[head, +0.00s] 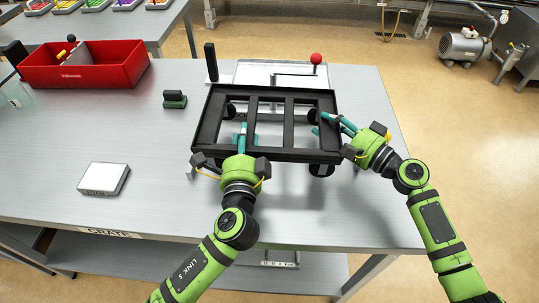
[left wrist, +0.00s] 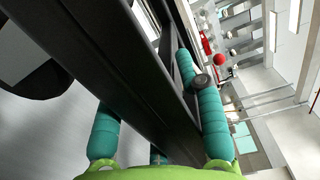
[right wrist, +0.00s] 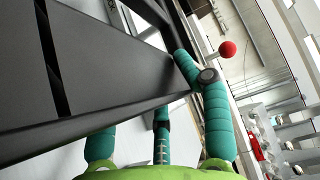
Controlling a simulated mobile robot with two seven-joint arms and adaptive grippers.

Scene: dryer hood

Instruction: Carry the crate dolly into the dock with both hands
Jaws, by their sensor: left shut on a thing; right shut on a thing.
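The crate dolly (head: 270,155) is a black slatted frame with dark wheels, in the middle of the table in the head view. Its wheels seem to be off the tabletop, though the contact is hard to judge. My left gripper (head: 242,140) is shut on its near rail, left of the middle; the rail (left wrist: 160,110) lies between the teal fingers. My right gripper (head: 338,124) is shut on its right end; the dark rail (right wrist: 125,85) fills the right wrist view. The dock, seemingly the pale plate (head: 265,72), lies just behind the dolly, partly hidden by it.
A red ball-topped lever (head: 316,59) and a black upright post (head: 211,62) stand at the back. A red bin (head: 85,72), a small green-black block (head: 174,98) and a white box (head: 103,179) sit to the left. The table's right side is clear.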

